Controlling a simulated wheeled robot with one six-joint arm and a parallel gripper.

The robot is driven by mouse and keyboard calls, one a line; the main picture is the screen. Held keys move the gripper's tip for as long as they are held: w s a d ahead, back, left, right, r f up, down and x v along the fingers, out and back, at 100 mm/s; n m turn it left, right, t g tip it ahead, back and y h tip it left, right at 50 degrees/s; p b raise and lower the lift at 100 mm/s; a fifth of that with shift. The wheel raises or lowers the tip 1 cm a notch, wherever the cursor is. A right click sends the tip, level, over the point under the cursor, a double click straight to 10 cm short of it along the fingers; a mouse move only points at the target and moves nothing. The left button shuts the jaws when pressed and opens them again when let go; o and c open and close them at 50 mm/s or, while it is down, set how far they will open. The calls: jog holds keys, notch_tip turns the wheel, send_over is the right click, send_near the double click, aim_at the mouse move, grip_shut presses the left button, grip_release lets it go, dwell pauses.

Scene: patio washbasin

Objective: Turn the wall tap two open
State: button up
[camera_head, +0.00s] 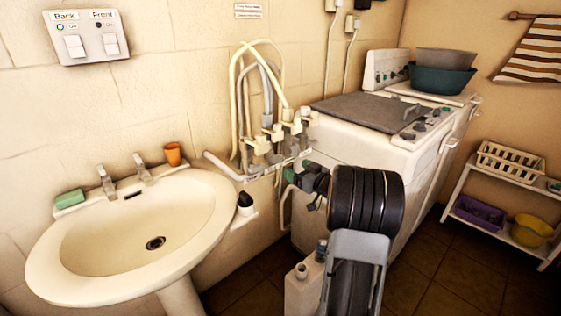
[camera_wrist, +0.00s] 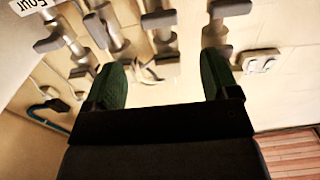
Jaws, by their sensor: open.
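A row of wall taps (camera_head: 275,142) with pale bodies and grey handles stands on pipes between the basin and the white machine. Their number labels are too small to read in the head view, so I cannot tell which is tap two.
A washbasin (camera_head: 60,262) with two taps of its own stands at the left. Hoses (camera_head: 238,95) loop above the wall taps. A low shelf (camera_head: 482,232) stands far right.

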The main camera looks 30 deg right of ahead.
aim_at(279, 159)
jog(key=w, duration=0.3)
jog(key=w+a, duration=0.1)
jog(key=w, duration=0.4)
jog(key=shift+w+a, duration=0.35)
jog(key=shift+w, duration=0.05)
jog(key=c, duration=0.9)
